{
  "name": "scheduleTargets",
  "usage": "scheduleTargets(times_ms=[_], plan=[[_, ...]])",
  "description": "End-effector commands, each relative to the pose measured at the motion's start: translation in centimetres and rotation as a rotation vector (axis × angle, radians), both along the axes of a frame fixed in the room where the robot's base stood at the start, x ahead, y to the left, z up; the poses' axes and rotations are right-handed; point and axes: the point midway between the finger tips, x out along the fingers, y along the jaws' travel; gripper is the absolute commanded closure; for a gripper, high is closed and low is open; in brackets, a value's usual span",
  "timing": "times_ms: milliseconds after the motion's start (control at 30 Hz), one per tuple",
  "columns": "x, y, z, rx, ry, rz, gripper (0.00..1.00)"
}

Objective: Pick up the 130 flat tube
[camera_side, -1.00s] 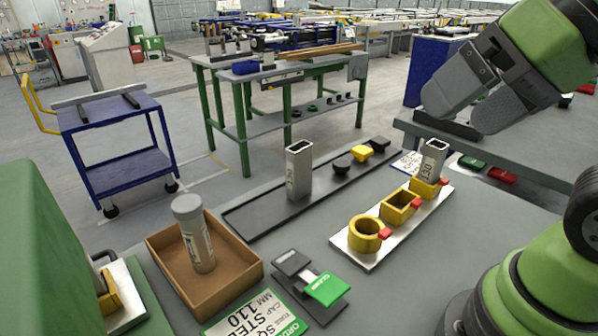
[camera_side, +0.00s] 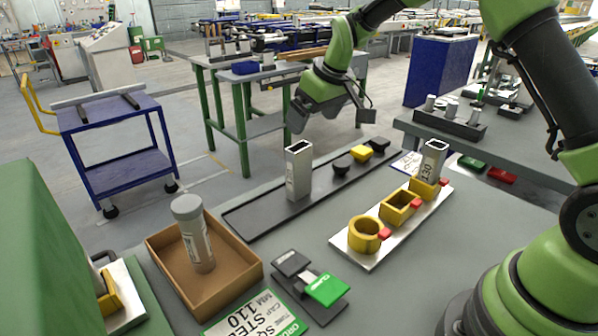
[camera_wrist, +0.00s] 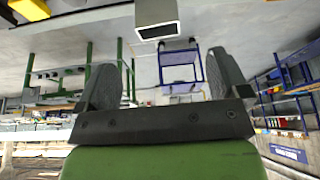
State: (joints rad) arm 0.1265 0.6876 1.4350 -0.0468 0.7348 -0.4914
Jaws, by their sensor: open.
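A grey rectangular tube (camera_side: 430,162) stands upright in the far yellow holder at the right; its label seems to read 130. Another grey rectangular tube (camera_side: 298,172) stands upright on the dark rail; its label is not readable. My gripper (camera_side: 328,112) is open and empty, just above and behind the rail tube in the side view. In the wrist view, the fingers of my gripper (camera_wrist: 162,70) are spread apart, and the open end of a rectangular tube (camera_wrist: 157,30), seemingly the rail one, shows at the top, beyond the fingertips.
A white plate (camera_side: 355,258) bears yellow holders. A round capped tube (camera_side: 194,235) stands in a brown tray (camera_side: 165,268). A green clamp button (camera_side: 327,289) and an order card (camera_side: 255,315) lie in front.

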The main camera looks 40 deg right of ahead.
Motion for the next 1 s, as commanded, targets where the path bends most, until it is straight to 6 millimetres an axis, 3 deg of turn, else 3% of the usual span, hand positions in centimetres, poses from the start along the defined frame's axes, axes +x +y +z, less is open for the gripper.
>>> scheduleTargets(times_ms=[300, 533, 800, 1000], plan=[[1.8, -0.1, -4.2, -0.008, 0.009, 0.012, 0.06], [2.6, 0.0, -6.0, -0.007, 0.008, 0.012, 0.06], [4.1, 0.0, -9.5, -0.008, 0.007, 0.01, 0.06], [4.4, 0.0, -10.1, -0.009, 0.004, 0.01, 0.06]])
